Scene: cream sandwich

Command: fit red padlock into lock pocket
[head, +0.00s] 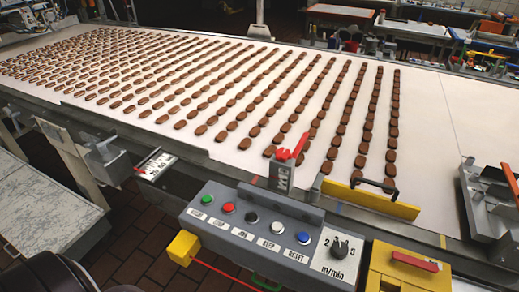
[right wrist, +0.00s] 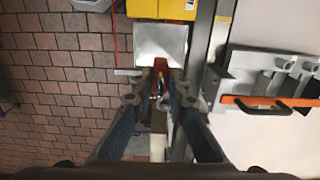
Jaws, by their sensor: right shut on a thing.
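In the right wrist view, my right gripper (right wrist: 160,70) is shut on a small red thing (right wrist: 161,74), likely the red padlock. A small metallic part shows between the fingers, but the fingers hide most of what is held. A pale grey, box-like surface (right wrist: 160,42) lies just beyond the fingertips. I cannot tell whether the held thing touches it. I cannot make out the lock pocket for certain. Neither gripper shows in the head view.
A conveyor belt (head: 450,105) carries rows of brown biscuits. A grey button panel (head: 232,240) and a yellow box (head: 395,287) with a red handle stand along its front edge. A grey fixture (right wrist: 240,75) with an orange bar lies right of the gripper.

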